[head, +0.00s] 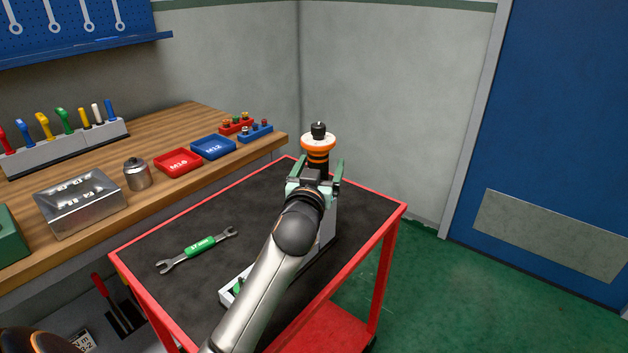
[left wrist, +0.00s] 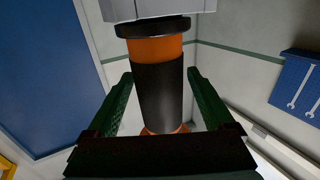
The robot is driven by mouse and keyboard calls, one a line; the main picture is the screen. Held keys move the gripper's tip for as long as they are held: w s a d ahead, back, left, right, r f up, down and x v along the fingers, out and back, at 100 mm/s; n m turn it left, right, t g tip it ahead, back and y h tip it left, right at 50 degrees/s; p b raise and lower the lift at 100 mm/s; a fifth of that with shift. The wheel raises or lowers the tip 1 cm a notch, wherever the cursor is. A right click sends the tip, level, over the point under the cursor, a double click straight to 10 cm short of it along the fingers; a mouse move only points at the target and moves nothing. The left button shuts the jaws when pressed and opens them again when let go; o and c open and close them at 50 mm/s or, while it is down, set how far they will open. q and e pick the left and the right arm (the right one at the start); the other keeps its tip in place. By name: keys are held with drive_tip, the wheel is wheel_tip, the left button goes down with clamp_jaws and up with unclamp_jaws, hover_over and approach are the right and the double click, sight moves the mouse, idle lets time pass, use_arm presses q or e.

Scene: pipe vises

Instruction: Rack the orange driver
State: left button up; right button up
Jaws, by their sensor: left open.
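The orange driver (head: 318,147), orange and black with a dark knob on top, stands upright at the far end of a long grey block (head: 328,228) on the cart. My left gripper (head: 317,172) is open, its green fingers on both sides of the driver's dark grip. In the left wrist view the driver (left wrist: 158,92) is between the open fingers (left wrist: 159,78), with visible gaps; a grey block (left wrist: 150,9) is at its end. My arm hides much of the block and the driver's lower part in the head view. My right gripper is not in view.
The red-framed cart (head: 385,225) has a dark mat and a green-handled wrench (head: 197,250). On the bench are a grey rack (head: 70,147) of coloured-handled tools, a red tray (head: 178,162), a blue tray (head: 213,147), a metal canister (head: 137,174) and a metal box (head: 80,203).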

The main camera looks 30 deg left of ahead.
use_arm(q)
drive_tip(key=v, duration=1.1)
drive_tip(key=shift+s+d, duration=0.15)
drive_tip(key=shift+s, duration=0.2)
drive_tip(key=shift+s, duration=0.1)
